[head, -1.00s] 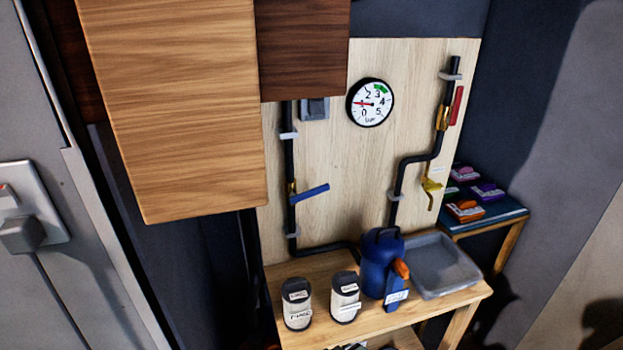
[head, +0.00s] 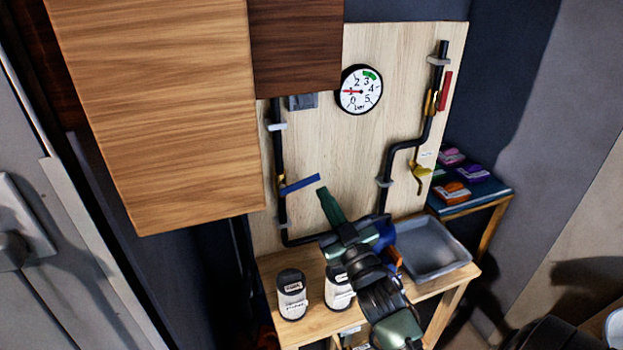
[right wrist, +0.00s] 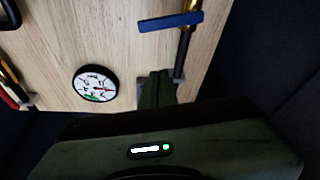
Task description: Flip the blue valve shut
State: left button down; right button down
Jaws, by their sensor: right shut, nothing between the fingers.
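The blue valve handle (head: 301,184) sits on the left black pipe of the wooden board. It sticks out to the right, across the upright pipe, with its free end slightly raised. My right gripper (head: 328,200) is shut and empty. In the head view its tip is just below and right of the handle's free end; whether they touch I cannot tell. In the right wrist view the blue handle (right wrist: 171,22) is ahead of the shut fingers (right wrist: 157,86), with a strip of board visible between them. My left gripper is not in view.
A gauge (head: 358,90) is above, its red needle left of the green band. Canisters (head: 292,294), a blue can (head: 383,236) and a grey tray (head: 430,250) stand below. Wooden cabinets (head: 155,110) overhang the left.

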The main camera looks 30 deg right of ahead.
notch_tip(320, 180, up, 3)
jog(key=p, duration=0.3)
send_over(313, 179)
jog(key=s+a, duration=0.2)
jog(key=shift+s+d+f+p, duration=0.1)
jog(key=shift+d+f+p, duration=0.1)
jog(key=shift+f, duration=0.85)
jog(key=shift+d+f+p, duration=0.1)
jog(key=shift+f+p, duration=0.05)
jog(key=shift+f, duration=0.85)
jog(key=m+h, duration=0.1)
jog(key=m, duration=0.1)
jog(key=f+m+h+b, duration=0.1)
jog(key=m, duration=0.1)
jog(key=f+m+h, duration=0.1)
jog(key=m, duration=0.1)
jog(key=shift+d+g+b, duration=0.3)
jog(key=shift+b, duration=0.05)
jog(key=shift+r, duration=0.1)
jog(key=shift+s, duration=0.1)
